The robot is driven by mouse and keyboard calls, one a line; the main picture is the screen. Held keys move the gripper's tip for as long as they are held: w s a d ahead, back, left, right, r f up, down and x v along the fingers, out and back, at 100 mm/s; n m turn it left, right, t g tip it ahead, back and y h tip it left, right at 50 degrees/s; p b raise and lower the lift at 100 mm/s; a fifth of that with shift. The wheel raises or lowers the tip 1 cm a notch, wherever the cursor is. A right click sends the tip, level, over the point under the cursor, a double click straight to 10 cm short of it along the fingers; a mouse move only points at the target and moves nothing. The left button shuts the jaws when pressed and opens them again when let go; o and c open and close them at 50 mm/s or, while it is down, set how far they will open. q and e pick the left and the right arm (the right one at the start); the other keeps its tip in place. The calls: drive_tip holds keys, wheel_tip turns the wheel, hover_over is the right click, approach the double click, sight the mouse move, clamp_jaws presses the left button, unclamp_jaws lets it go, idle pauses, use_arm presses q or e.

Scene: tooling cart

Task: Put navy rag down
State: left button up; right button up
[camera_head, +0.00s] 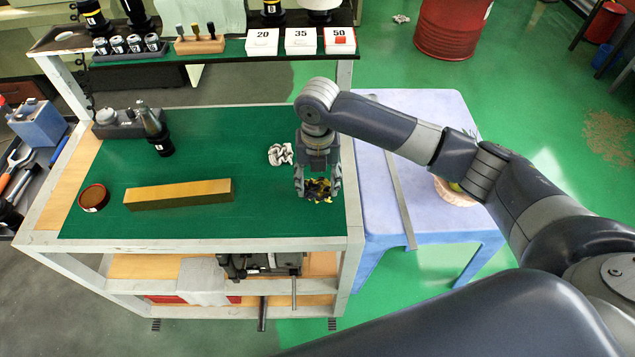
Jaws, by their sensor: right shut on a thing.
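My right gripper (319,188) points down over the right end of the green-topped cart (230,215). It is shut on a small crumpled dark cloth with yellow patches, the navy rag (319,191). The fingers hide part of the rag. I cannot tell whether the rag touches the green top or hangs just above it. My left gripper is out of view.
A crumpled white-and-dark rag (280,154) lies just behind and left of the gripper. A long brass-coloured bar (178,194), a round brown dish (94,198) and a black tool holder (162,142) stand farther left. A blue table (450,225) adjoins the cart's right side.

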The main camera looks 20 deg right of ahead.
sight(318, 184)
drive_tip(key=shift+f, duration=0.95)
drive_tip(key=shift+f, duration=0.2)
drive_tip(key=o, duration=1)
wheel_tip(318, 184, up, 12)
drive_tip(key=b, duration=0.2)
drive_tip(key=shift+r, duration=0.25)
drive_tip(key=shift+s+f, duration=0.1)
drive_tip(key=shift+f, duration=0.05)
